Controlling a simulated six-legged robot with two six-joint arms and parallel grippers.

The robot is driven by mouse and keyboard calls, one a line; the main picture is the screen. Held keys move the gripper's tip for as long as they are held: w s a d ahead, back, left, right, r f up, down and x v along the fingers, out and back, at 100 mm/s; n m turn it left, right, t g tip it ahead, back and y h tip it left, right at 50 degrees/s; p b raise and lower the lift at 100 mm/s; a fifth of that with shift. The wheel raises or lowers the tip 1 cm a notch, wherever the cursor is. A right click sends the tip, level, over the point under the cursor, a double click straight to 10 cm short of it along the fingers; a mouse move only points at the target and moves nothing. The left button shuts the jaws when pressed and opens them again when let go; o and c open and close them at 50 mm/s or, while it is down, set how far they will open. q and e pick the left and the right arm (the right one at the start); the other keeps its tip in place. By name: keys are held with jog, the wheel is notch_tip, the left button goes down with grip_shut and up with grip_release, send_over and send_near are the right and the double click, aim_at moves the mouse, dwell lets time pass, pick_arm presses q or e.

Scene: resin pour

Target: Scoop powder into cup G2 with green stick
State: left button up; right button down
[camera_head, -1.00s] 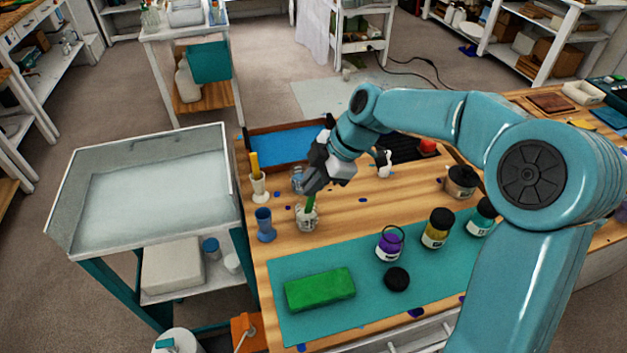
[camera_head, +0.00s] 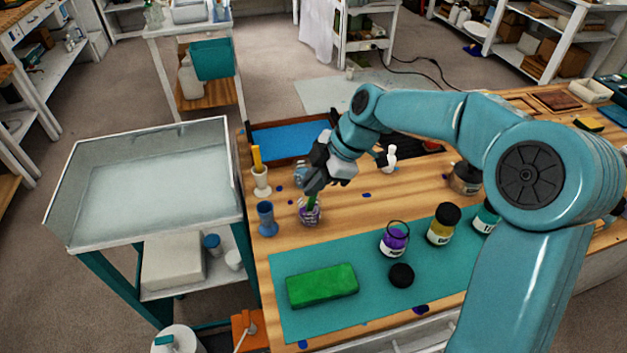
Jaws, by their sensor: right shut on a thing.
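My right gripper (camera_head: 312,188) is shut on the green stick (camera_head: 311,203) and holds it over a small clear cup. Only a short length of the stick shows below the jaws, its lower end in or just at the cup's mouth. The cup (camera_head: 309,216) stands upright on the wooden table and looks purple inside; I cannot read whether it is marked G2. An open jar of purple powder (camera_head: 394,241) stands on the teal mat, its black lid (camera_head: 401,275) beside it. Another clear cup (camera_head: 300,173) is partly hidden behind the gripper. My left gripper is out of view.
A blue cup (camera_head: 266,219) and a white holder with yellow sticks (camera_head: 261,181) stand left of the cup. A green block (camera_head: 321,286) lies on the teal mat (camera_head: 300,322). A blue tray (camera_head: 283,141) lies behind.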

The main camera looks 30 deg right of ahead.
jog(key=shift+r, duration=0.1)
jog(key=shift+s+d+r+p, duration=0.1)
jog(key=shift+s+r+p, duration=0.1)
jog(key=shift+r+p, duration=0.75)
jog(key=shift+s+r+p, duration=0.2)
jog(key=shift+r+p, duration=0.15)
jog(key=shift+r, duration=1.05)
jog(key=shift+s+r, duration=0.1)
jog(key=shift+r, duration=0.1)
notch_tip(320, 180, up, 5)
jog(key=p, duration=0.3)
